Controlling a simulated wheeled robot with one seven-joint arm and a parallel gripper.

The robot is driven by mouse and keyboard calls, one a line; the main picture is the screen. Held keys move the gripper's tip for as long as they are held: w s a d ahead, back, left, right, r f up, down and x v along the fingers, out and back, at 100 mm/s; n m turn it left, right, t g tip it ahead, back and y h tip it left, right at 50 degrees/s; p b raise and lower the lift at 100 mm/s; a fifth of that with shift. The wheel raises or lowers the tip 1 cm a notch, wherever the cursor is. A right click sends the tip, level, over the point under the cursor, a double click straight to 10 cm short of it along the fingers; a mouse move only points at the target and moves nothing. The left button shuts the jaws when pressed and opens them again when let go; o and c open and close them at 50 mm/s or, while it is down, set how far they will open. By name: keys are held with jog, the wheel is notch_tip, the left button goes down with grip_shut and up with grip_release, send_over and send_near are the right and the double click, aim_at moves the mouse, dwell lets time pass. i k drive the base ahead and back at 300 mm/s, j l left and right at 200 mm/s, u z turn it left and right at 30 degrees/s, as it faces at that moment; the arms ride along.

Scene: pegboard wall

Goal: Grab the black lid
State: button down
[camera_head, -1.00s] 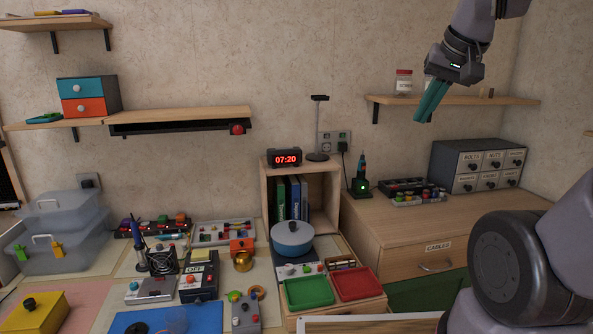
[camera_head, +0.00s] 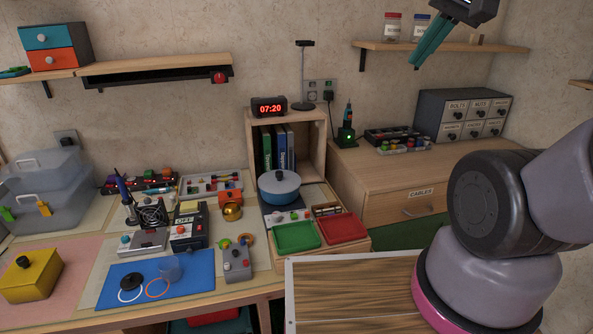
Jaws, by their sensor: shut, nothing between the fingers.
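A small round black lid (camera_head: 131,281) lies on the blue mat (camera_head: 195,287) at the lower left of the workbench. A white ring (camera_head: 129,296) and an orange ring (camera_head: 157,288) lie close to it, and a clear cup (camera_head: 170,267) stands to its right. My gripper (camera_head: 417,62) is high at the upper right, in front of the wall shelf and far from the lid. Its teal fingers are together and hold nothing. The top of the gripper is cut off by the frame edge.
A yellow box (camera_head: 31,274) stands left of the mat. A grey control box (camera_head: 237,263), a soldering station (camera_head: 188,228) and a blue pot (camera_head: 279,188) stand to the right and behind. The wooden table (camera_head: 345,295) in front of my arm is bare.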

aim_at(131, 280)
jog(key=u, duration=1.75)
